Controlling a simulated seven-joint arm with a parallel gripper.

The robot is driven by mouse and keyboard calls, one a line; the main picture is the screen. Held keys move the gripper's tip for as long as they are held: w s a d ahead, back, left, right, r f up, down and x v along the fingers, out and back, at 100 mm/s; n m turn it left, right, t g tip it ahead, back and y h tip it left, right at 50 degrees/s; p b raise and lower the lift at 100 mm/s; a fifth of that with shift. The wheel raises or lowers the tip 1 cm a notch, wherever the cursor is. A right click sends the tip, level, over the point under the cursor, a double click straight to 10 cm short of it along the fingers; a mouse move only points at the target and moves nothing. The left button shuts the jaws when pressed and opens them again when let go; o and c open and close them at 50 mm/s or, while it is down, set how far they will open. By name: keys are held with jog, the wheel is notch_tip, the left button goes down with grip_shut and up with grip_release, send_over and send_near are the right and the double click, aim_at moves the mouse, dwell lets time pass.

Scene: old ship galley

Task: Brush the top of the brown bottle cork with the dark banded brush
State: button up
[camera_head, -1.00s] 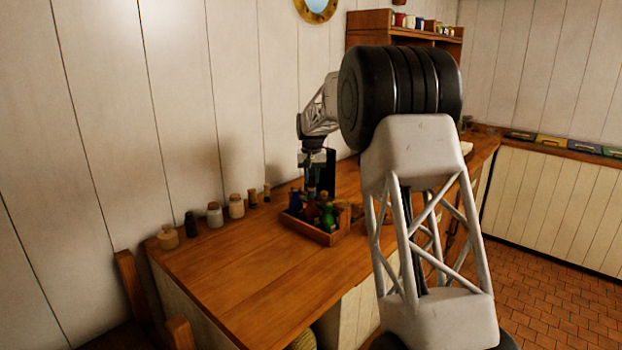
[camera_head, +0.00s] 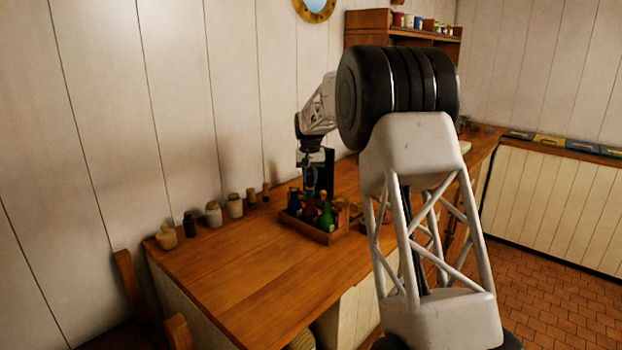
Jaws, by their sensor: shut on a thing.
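A wooden crate (camera_head: 328,238) on the counter holds several bottles. A blue bottle (camera_head: 294,203) stands at the left and a green bottle (camera_head: 326,218) at the front right. The brown bottle (camera_head: 308,210) is between them; its cork is too small and too close under the gripper to make out. My gripper (camera_head: 311,186) points down just above the crate, over the brown bottle. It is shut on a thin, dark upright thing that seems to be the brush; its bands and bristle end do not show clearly. I cannot tell whether it touches the cork.
A row of small jars and corked bottles (camera_head: 235,206) stands along the wall edge of the wooden counter (camera_head: 240,270). The counter's front left is clear. A wall shelf (camera_head: 400,36) holding small pots is at the back. My arm blocks the right part of the counter.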

jog(key=shift+w+a, duration=0.3)
jog(key=shift+r, duration=3.9)
jog(key=shift+f, duration=0.2)
